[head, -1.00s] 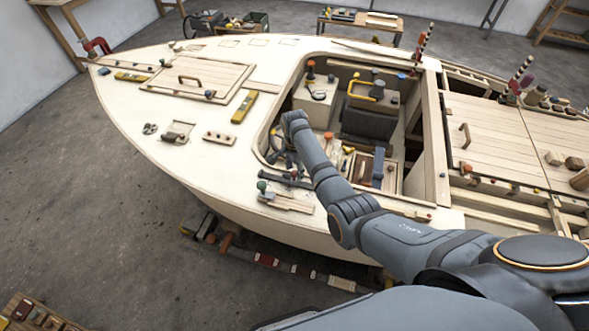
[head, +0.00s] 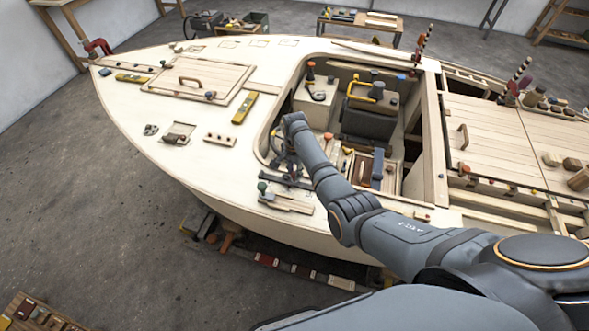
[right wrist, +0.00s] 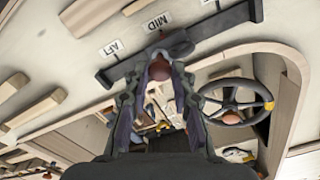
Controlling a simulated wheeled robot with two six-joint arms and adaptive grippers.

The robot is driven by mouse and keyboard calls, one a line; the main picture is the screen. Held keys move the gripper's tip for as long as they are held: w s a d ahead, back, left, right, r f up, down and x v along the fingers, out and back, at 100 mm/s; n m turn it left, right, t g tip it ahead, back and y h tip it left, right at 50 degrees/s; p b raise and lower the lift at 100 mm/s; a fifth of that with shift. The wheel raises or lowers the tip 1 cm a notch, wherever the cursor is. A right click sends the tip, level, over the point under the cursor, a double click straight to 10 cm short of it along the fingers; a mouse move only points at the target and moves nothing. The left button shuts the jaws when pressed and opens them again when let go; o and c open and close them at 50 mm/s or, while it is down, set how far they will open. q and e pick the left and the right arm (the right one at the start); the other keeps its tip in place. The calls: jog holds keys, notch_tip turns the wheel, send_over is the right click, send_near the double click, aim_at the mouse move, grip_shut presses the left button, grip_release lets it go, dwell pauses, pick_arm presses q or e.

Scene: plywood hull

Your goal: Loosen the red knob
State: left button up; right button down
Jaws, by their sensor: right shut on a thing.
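The red knob (right wrist: 159,70) shows reddish-brown in the right wrist view. It sits at the middle of a dark slotted bar (right wrist: 205,34) fixed to the pale deck. My right gripper (right wrist: 158,82) has its two dark fingers on either side of the knob and is shut on it. In the head view my right gripper (head: 291,170) is small and reaches down at the dark bar, beside the cockpit's near left edge. The knob cannot be made out there. My left gripper is not in view.
White labels, one reading MID (right wrist: 156,22), lie along the bar. A dark steering wheel (right wrist: 266,96) stands close to the right of the gripper. A green-topped knob (head: 262,187) and wooden strips lie near the bar. The deck farther left has clear room.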

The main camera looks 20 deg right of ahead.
jog(key=n+p, duration=0.1)
jog(key=n, duration=0.2)
jog(key=shift+r+n+p, duration=0.1)
jog(key=shift+n+p, duration=0.2)
jog(key=n+p, duration=0.1)
jog(key=n, duration=0.2)
jog(key=shift+n, duration=0.3)
jog(key=n+p, duration=0.1)
jog(key=n, duration=0.3)
jog(key=shift+n, duration=0.3)
jog(key=n+p, duration=0.1)
jog(key=n, duration=0.3)
jog(key=shift+n, duration=0.3)
jog(key=n, duration=0.9)
jog(key=shift+s+p, duration=0.1)
jog(key=shift+p, duration=0.25)
jog(key=n, duration=0.4)
jog(key=shift+s+f+n, duration=0.1)
jog(key=shift+f+n, duration=0.1)
jog(key=shift+n, duration=1.9)
